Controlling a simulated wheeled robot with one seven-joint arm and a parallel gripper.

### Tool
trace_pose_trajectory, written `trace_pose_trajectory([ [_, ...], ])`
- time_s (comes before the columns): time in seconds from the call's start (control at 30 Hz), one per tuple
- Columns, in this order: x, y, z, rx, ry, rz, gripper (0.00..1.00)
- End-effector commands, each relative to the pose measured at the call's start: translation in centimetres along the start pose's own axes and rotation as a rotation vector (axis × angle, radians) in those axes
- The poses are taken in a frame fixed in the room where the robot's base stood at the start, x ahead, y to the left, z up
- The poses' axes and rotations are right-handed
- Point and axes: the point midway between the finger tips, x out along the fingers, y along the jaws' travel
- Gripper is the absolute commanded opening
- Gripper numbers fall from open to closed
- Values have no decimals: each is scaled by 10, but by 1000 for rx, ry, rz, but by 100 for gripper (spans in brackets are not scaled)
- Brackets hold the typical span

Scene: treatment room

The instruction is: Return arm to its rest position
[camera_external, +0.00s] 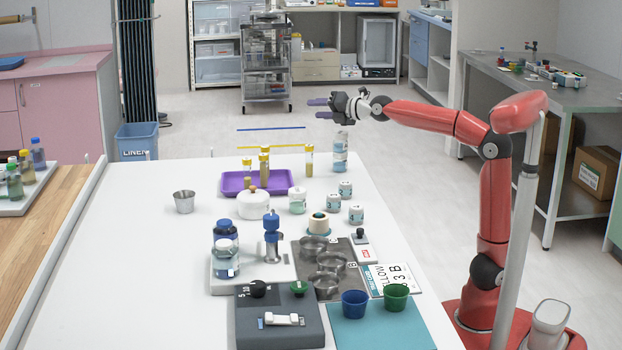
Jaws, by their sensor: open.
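My red arm (495,190) rises at the right of the white table and reaches left across the table's far right corner. My gripper (335,108) is at its end, raised in the air above and near a clear bottle (339,150) with a label at the table's far edge. The gripper is open and nothing shows between its fingers. Whether it is clear of the bottle in depth is hard to tell from this view.
The white table (110,230) holds a purple tray (232,187) with yellow-capped tubes, several small labelled jars (356,214), metal bowls (327,285), and blue (355,304) and green (397,297) cups on a teal mat (370,335). A grey table (560,95) stands behind my arm. The table's left side is mostly clear.

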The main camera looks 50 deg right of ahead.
Motion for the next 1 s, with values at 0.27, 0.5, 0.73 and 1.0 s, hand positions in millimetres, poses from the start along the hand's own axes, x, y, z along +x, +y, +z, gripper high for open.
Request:
trace_pose_trajectory([
  [0.27, -80, -118, 18, 704, 99, -214, 45],
  [0.5, -165, -177, -62, 1335, 99, -511, 45],
  [0.73, -250, -229, -150, 1817, -161, -813, 45],
  [1.0, -309, -279, -211, 2097, -571, -970, 45],
])
